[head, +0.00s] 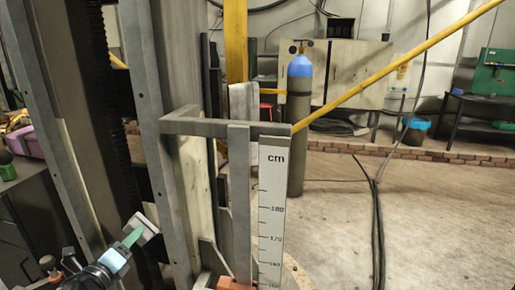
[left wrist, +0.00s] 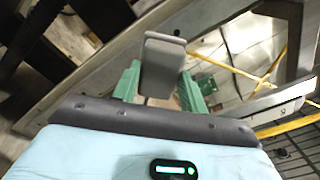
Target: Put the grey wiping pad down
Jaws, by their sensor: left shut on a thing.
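The grey wiping pad (head: 143,226) is at the lower left of the head view, at the tip of my left gripper (head: 133,237). My left gripper has green fingers and is shut on the pad. In the left wrist view the pad (left wrist: 163,62) stands up between the two green fingers of my left gripper (left wrist: 160,92). The pad appears in front of the steel column (head: 172,80); I cannot tell whether it touches it. My right gripper is in neither view.
A steel bracket with a white cm scale (head: 272,190) stands right of the column. A yellow bar (head: 400,73) slants across the upper right. A blue-topped gas cylinder (head: 299,120) stands behind. Cables (head: 378,225) lie on the otherwise open floor at right. A dark cabinet (head: 35,220) is at left.

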